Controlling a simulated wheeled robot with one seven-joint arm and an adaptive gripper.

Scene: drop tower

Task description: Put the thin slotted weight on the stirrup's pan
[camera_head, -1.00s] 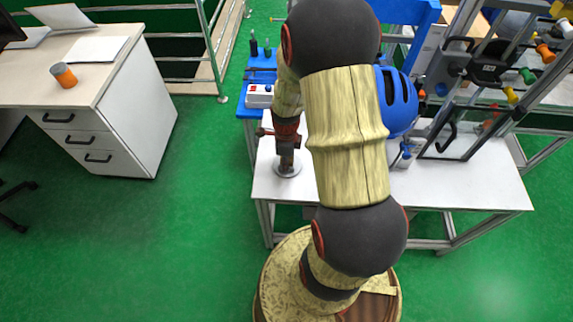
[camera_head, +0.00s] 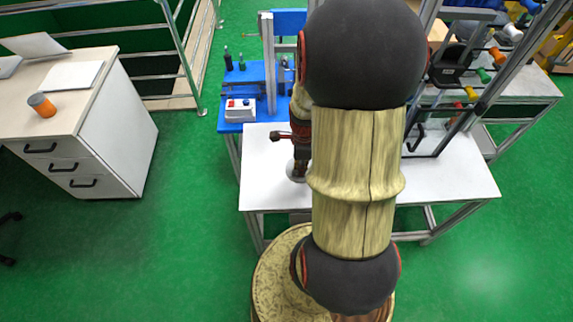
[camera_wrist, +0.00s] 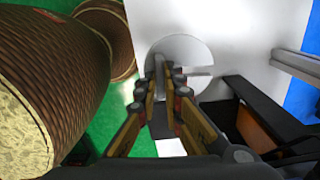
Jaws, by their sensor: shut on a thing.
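The thin slotted weight (camera_wrist: 187,48) is a pale grey disc with a slot opening on its right side in the wrist view. My gripper (camera_wrist: 166,72) is shut on it, with the fingers across its near part. In the head view my gripper (camera_head: 299,155) points down over the left part of the white table, and the weight (camera_head: 292,172) shows as a grey rim below it, partly hidden by my arm. I cannot tell the height above the table. I cannot make out the stirrup or its pan in either view.
The white table (camera_head: 262,185) is clear at its left and right front. A metal frame with coloured knobs (camera_head: 470,75) stands at the back right. A white switch box (camera_head: 240,110) sits on a blue bench at the back left. A drawer desk (camera_head: 110,125) stands far left.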

